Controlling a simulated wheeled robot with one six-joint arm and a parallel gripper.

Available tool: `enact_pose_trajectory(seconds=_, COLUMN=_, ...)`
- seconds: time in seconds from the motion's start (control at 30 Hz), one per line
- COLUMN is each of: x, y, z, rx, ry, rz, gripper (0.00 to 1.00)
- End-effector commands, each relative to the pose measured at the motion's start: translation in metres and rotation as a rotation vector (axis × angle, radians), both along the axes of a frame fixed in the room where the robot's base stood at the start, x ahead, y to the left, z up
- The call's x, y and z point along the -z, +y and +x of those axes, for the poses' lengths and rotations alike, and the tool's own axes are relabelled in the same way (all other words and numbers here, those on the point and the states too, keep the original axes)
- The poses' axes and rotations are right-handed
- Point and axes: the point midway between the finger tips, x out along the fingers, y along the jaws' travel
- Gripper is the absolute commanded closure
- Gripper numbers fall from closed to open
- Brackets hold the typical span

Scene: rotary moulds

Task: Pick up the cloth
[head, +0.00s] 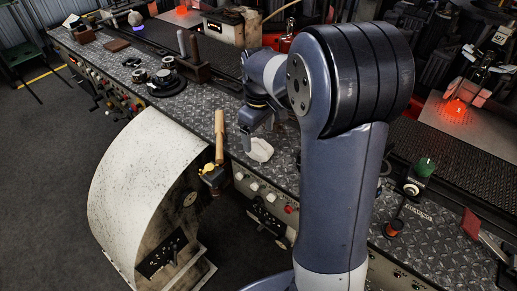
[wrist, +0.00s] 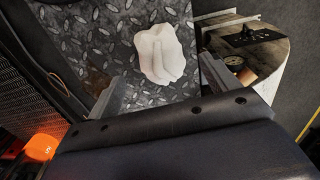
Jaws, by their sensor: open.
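A crumpled white cloth (head: 260,149) lies on the diamond-plate metal bench near its front edge. In the wrist view the cloth (wrist: 165,52) shows whole, in the upper middle, beyond and between my two fingers. My gripper (wrist: 165,95) is open, with one finger to the left of the cloth and one to the right. Nothing is between the fingertips. In the head view my gripper (head: 263,122) points down close above the cloth. My arm partly hides the bench to the right, and the exact gap between fingers and cloth cannot be told.
A wooden-handled tool (head: 219,137) stands at the bench edge left of the cloth. A large white curved drum cover (head: 140,185) stands in front of the bench. A round dark fixture (head: 167,84) sits further left. Bare diamond plate (head: 190,110) surrounds the cloth.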

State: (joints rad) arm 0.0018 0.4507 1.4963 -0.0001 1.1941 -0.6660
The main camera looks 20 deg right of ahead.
Motion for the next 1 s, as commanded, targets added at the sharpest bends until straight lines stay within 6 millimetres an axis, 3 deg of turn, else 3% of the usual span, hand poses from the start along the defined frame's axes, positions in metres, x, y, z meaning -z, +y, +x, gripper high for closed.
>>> enact_pose_trajectory(seconds=0.3, x=0.044, y=0.001, z=-0.001, rx=0.001, ry=0.003, rz=0.0, gripper=0.17)
enact_pose_trajectory(seconds=0.6, x=0.048, y=0.001, z=-0.001, rx=0.002, ry=0.0, rz=0.0, gripper=0.18)
enact_pose_trajectory(seconds=1.0, x=0.048, y=0.001, z=-0.001, rx=0.002, ry=0.0, rz=0.0, gripper=0.51)
